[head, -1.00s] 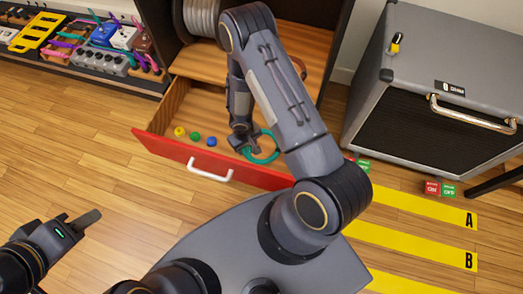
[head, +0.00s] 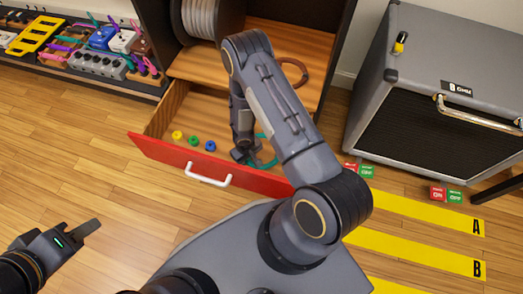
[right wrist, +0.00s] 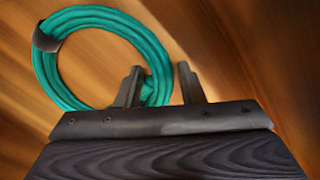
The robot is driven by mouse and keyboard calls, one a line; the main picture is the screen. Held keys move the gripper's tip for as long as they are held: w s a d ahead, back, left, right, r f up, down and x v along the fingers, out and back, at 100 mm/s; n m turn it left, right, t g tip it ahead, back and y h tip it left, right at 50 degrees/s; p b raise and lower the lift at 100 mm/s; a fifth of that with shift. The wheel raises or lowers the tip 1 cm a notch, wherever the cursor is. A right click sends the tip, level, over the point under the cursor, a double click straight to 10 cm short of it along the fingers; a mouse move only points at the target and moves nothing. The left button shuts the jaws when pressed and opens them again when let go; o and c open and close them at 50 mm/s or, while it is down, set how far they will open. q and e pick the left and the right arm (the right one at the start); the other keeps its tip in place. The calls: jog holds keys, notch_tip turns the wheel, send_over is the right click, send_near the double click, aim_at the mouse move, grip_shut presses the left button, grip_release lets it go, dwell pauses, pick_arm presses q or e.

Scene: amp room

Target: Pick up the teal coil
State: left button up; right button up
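The teal coil (head: 266,151) lies in the open red-fronted drawer, partly hidden by my right gripper and arm in the head view. In the right wrist view the coil (right wrist: 47,72) is a round cable loop with a dark wrap at its upper left. My right gripper (head: 245,158) is down in the drawer at the coil's left side. In the right wrist view my right gripper (right wrist: 160,85) is open, with the loop's right side between its fingers, the left finger overlapping the loop. My left gripper (head: 78,230) is over the floor at the lower left, away from the drawer; its opening is unclear.
The red drawer front (head: 160,151) with its white handle (head: 208,181) stands between my body and the coil. Yellow, green and blue small rings (head: 193,140) lie left of my right gripper. A grey amplifier (head: 440,110) stands at the right.

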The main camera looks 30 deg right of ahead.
grip_shut()
notch_tip(320, 180, up, 10)
jog(key=p, duration=0.4)
